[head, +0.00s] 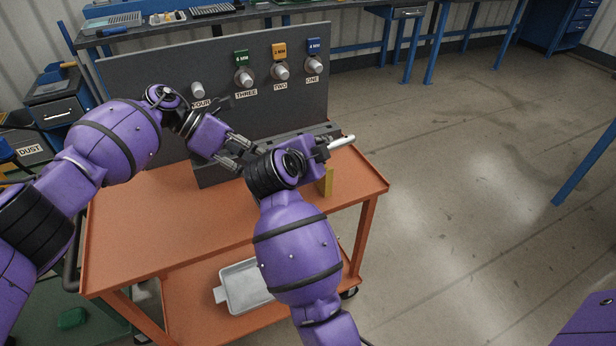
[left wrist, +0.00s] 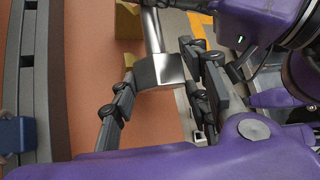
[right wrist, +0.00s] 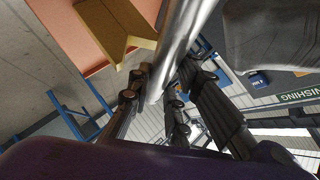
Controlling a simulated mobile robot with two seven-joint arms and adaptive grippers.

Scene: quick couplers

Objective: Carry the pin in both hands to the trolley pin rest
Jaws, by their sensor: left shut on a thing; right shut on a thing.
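The pin is a bright metal rod with a square block at one end. Its rod end (head: 342,141) sticks out past my right gripper (head: 318,148) in the head view. My left gripper (left wrist: 158,85) is shut on the pin's block end (left wrist: 158,70). In the right wrist view my right gripper (right wrist: 160,88) is shut on the pin's round shaft (right wrist: 178,45). The pin is held above the orange trolley (head: 150,220). A tan V-shaped pin rest (head: 327,182) stands near the trolley's right edge, partly hidden by my right arm; it also shows in the right wrist view (right wrist: 115,28).
A dark upright panel (head: 130,85) with several labelled couplers stands along the trolley's back. A grey rail (head: 205,175) lies in front of it. A metal tray (head: 240,285) sits on the lower shelf. The floor (head: 450,200) to the right is clear.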

